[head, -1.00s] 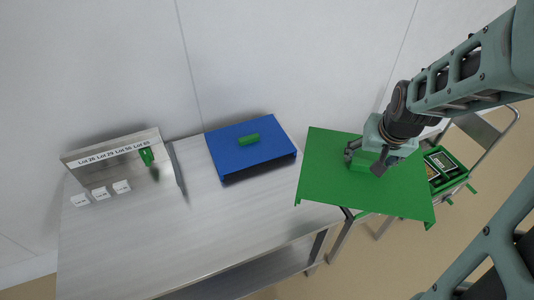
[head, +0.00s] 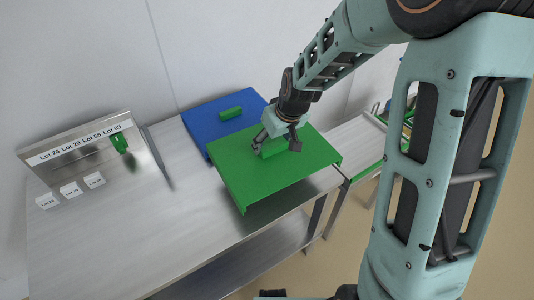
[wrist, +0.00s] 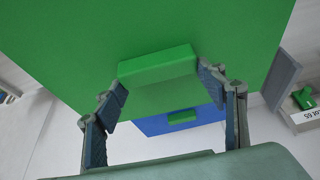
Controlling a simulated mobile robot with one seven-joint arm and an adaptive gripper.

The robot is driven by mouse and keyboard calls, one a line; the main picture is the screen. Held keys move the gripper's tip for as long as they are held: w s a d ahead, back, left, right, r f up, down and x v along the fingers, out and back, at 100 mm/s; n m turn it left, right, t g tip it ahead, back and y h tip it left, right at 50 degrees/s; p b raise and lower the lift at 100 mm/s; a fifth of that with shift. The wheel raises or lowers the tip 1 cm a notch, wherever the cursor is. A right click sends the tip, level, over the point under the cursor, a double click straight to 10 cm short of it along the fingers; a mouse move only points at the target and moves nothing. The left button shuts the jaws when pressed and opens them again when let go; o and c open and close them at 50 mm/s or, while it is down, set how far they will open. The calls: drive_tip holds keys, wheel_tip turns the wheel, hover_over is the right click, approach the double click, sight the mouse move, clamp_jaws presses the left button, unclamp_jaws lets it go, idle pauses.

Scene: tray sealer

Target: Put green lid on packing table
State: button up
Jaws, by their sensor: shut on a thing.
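The green lid (head: 250,187) is a flat sheet with turned-down edges and a block handle (wrist: 158,65) on top. My gripper (head: 276,145) is shut on this handle, with a finger on each side in the wrist view. The lid is over the right part of the grey packing table (head: 150,235). A shadow lies on the table by its front edge, and the lid looks slightly raised. Its underside is hidden.
A blue lid (head: 200,117) with a green handle (head: 231,114) lies at the back, partly behind the green lid. A metal lot-label stand (head: 85,150) and small white cards (head: 71,189) are at the left. Another work surface (head: 352,145) adjoins at right.

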drive_tip(key=shift+w+a+f+n+b, duration=0.2)
drive_tip(key=shift+a+f+n+b, duration=0.1)
drive_tip(key=shift+a+f, duration=0.6)
drive_tip(key=shift+d+f+b, duration=0.15)
drive_tip(key=shift+f+b, duration=2.45)
drive_tip(key=shift+f, duration=1.05)
drive_tip(key=shift+f+b, duration=0.2)
drive_tip(key=shift+b, duration=0.15)
drive_tip(key=o, duration=1.4)
drive_tip(key=shift+s, duration=0.1)
drive_tip(key=shift+c, duration=0.4)
drive_tip(key=shift+c, duration=1.2)
drive_tip(key=shift+r, duration=0.1)
